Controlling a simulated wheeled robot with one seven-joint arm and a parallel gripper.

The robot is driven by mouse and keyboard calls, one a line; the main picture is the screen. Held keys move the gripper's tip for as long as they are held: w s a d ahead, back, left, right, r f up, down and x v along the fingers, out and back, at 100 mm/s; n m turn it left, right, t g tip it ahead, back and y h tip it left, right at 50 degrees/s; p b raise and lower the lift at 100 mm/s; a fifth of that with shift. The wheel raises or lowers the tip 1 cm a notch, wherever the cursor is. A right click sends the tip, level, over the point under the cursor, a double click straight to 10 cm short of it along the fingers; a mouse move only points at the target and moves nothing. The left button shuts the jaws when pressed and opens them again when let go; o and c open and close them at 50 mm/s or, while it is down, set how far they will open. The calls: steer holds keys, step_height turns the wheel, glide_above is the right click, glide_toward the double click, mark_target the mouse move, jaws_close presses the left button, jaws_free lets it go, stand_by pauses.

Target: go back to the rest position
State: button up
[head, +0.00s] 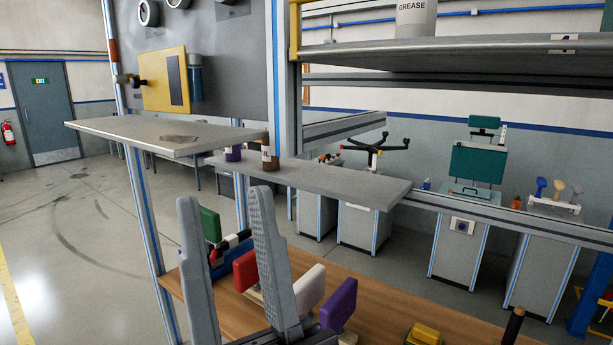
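My gripper (222,195) rises from the bottom of the head view, left of the middle. Its two grey fingers point upward and stand apart. I see nothing held between them; the gap shows the bench items behind. The fingers are in front of a wooden bench (385,322) and below a grey shelf (340,184). The lower part of the gripper runs out of the picture's bottom edge.
Green (210,224), red (245,271), white (310,286) and purple (339,304) pads stand on the bench close around the fingers. A yellow block (425,334) lies right. Small bottles (270,157) stand on the shelf. Open floor (75,235) lies left.

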steer(key=s+d+f+n+g+h, duration=0.15)
steer(key=d+f+g, duration=0.35)
steer(key=f, duration=0.8)
steer(key=s+d+f+n+g+h, duration=0.1)
steer(key=d+f+n+g+h, duration=0.15)
steer(key=d+f, duration=0.75)
steer(key=s+d+f+m+g+h, duration=0.3)
steer(key=s+d+f+h, duration=0.1)
steer(key=s+f, duration=0.5)
steer(key=s+d+f+m+g+h, duration=0.3)
steer(key=s+d+f, duration=0.3)
steer(key=s+f, duration=0.3)
steer(key=shift+s+f+m+h+b, duration=0.35)
steer(key=shift+m+h, duration=0.25)
steer(key=shift+h, duration=0.3)
steer(key=shift+o, duration=0.5)
